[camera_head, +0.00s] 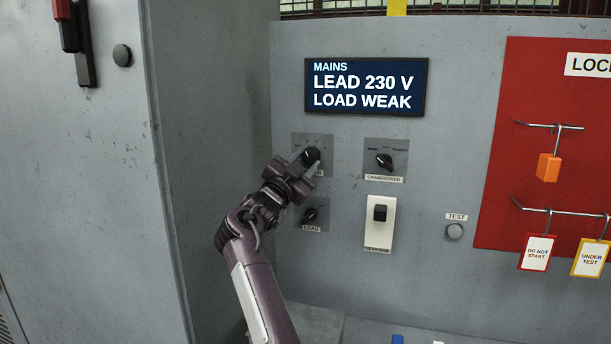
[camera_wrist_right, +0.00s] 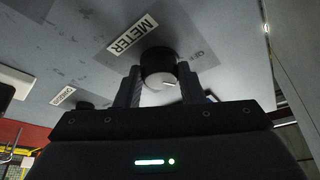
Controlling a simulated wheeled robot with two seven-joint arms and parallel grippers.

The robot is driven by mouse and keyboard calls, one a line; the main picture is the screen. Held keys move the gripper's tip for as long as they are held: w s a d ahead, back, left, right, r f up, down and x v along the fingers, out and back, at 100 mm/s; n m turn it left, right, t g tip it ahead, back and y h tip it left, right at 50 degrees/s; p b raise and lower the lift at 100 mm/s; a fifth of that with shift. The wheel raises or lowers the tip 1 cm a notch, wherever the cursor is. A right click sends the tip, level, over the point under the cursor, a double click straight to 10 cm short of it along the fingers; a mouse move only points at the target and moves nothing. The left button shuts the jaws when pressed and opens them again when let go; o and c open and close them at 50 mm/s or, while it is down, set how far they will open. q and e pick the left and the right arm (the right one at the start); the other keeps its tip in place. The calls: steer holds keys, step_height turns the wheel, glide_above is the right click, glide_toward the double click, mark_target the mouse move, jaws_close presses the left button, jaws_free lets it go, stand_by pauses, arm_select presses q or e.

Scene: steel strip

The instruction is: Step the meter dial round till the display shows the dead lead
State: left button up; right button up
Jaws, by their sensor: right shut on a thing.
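The meter dial is a round black knob (camera_head: 311,156) on a grey plate, mostly behind my gripper in the head view. In the right wrist view the dial (camera_wrist_right: 158,63) sits beside its METER label (camera_wrist_right: 132,34). My right gripper (camera_head: 309,164) is shut on the dial, with one finger on each side of it in the wrist view (camera_wrist_right: 157,88). The dial's scale marks are too small and covered to read. The display (camera_head: 366,87) reads MAINS, LEAD 230 V, LOAD WEAK. My left gripper is not in view.
Below is the LOAD knob (camera_head: 309,215), close to my gripper. To the right are the CHANGEOVER knob (camera_head: 384,161), the LEAKAGE switch (camera_head: 380,213) and the TEST button (camera_head: 454,231). A red board (camera_head: 500,190) with hooks, tags and an orange padlock (camera_head: 548,167) is farther right.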

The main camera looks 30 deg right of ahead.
steer(key=shift+m+b, duration=0.3)
steer(key=shift+m, duration=0.2)
steer(key=o, duration=1)
steer(key=shift+a+f, duration=0.15)
steer(key=shift+a, duration=0.1)
steer(key=b+v, duration=0.3)
steer(key=v, duration=0.4)
steer(key=shift+a, duration=0.2)
